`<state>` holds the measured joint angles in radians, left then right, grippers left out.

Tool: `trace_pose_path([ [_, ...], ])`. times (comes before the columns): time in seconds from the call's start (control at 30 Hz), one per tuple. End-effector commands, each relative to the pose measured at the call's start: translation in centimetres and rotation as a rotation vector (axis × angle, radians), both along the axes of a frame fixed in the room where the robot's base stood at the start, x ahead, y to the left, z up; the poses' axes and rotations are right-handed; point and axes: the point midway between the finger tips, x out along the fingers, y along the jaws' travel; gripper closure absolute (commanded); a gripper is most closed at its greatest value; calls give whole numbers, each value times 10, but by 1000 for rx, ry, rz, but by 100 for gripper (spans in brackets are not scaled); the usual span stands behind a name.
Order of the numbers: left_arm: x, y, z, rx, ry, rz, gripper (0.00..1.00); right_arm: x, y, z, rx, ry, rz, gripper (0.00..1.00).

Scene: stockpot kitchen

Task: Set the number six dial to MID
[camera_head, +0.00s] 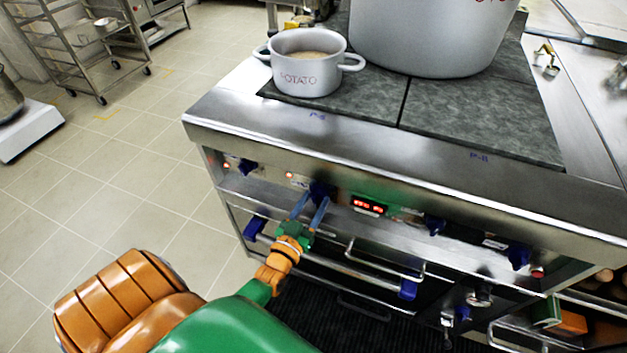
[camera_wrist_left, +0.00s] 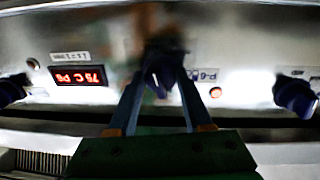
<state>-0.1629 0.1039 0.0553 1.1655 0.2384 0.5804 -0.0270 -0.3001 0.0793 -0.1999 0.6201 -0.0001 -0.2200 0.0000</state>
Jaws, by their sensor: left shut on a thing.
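The number six dial is a dark blue knob (camera_head: 319,188) on the stove's front panel. In the left wrist view the dial (camera_wrist_left: 162,72) is blurred, with an upside-down "P-6" label (camera_wrist_left: 203,75) just right of it. My left gripper (camera_head: 313,200) reaches the panel from below. Its two blue fingers are closed on the dial, one on each side, and the gripper (camera_wrist_left: 161,82) shows the same in the wrist view. The dial's pointer and setting marks are too blurred to read. My right gripper is not in view.
Other blue knobs flank it, one to the left (camera_head: 247,166) and one right (camera_head: 433,224) of the red display (camera_head: 369,205). A handle rail (camera_head: 385,263) runs below. A small POTATO pot (camera_head: 310,78) and a large pot (camera_head: 430,35) stand on the hob.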

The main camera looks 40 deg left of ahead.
Motion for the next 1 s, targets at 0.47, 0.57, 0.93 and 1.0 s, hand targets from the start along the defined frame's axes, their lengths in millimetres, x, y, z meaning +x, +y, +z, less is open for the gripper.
trace_pose_path([
  [0.47,0,0,0,-1,1,0,20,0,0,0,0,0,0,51],
  [0.57,0,0,0,-1,1,0,20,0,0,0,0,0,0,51],
  [0.93,-55,-10,-2,-2,5,0,20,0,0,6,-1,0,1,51],
  [1.0,-64,-11,-2,-2,4,0,20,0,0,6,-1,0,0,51],
])
